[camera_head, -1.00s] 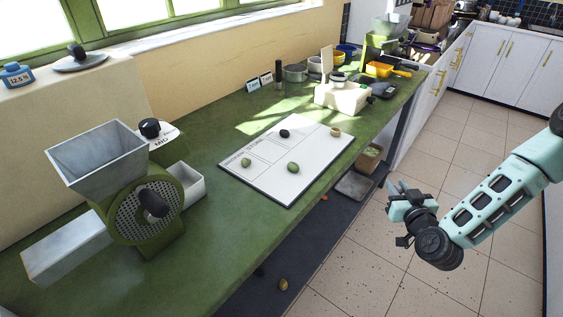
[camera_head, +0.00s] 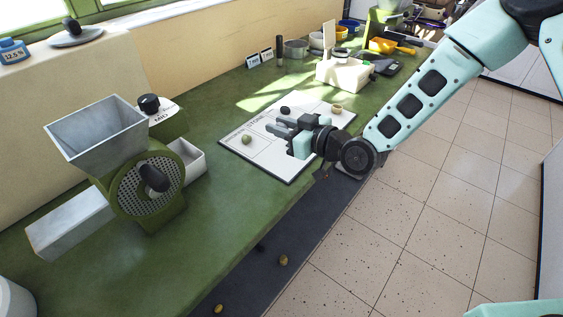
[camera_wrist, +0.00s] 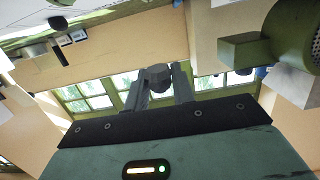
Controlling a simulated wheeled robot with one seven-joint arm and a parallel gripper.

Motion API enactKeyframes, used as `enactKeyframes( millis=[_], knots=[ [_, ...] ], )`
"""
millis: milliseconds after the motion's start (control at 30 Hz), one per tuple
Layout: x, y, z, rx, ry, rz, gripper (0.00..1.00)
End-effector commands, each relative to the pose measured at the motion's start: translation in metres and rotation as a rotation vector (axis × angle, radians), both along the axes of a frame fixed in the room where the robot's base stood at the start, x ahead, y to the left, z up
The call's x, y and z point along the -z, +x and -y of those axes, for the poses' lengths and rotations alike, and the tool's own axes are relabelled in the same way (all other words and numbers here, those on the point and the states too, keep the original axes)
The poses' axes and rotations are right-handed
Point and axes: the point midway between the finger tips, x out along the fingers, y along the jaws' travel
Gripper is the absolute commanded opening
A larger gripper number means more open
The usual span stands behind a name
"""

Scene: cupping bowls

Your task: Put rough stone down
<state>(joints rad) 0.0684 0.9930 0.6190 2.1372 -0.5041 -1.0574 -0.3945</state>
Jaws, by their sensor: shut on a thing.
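My gripper (camera_head: 282,128) is over the white sorting board (camera_head: 272,167) on the green bench, pointing left. In the wrist view the gripper (camera_wrist: 160,88) is shut on a small dark grey, faceted stone (camera_wrist: 160,74), held between the fingertips. In the head view the held stone cannot be clearly told from the fingers. An olive stone (camera_head: 246,139) lies on the left of the board, a black stone (camera_head: 285,110) at its back and a tan stone (camera_head: 337,108) at its back right. The gripper hides part of the board's middle.
A green grinder (camera_head: 150,185) with a grey hopper stands on the left. A cream scale-like device (camera_head: 343,73) stands behind the board at right. Bare bench lies in front of the board's left end. Small stones (camera_head: 283,260) lie low beyond the bench edge.

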Motion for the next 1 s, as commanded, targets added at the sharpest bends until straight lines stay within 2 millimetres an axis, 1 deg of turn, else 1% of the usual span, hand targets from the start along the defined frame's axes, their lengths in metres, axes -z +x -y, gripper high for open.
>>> enactKeyframes(
  millis=[167, 267, 533, 600, 767, 900, 1000],
  knots=[
    [0.000, 0.000, 0.000, 0.001, 0.000, 0.000, 0.04],
    [0.004, 0.000, 0.000, 0.001, 0.001, -0.003, 0.04],
    [0.045, 0.000, 0.000, 0.003, 0.001, -0.005, 0.04],
    [0.053, 0.000, 0.001, 0.001, 0.000, -0.003, 0.04],
    [0.065, 0.000, 0.001, 0.003, 0.001, -0.003, 0.04],
    [0.084, 0.000, 0.001, 0.003, 0.001, -0.003, 0.04],
    [0.094, 0.000, 0.001, 0.003, 0.000, -0.002, 0.04]
  ],
)
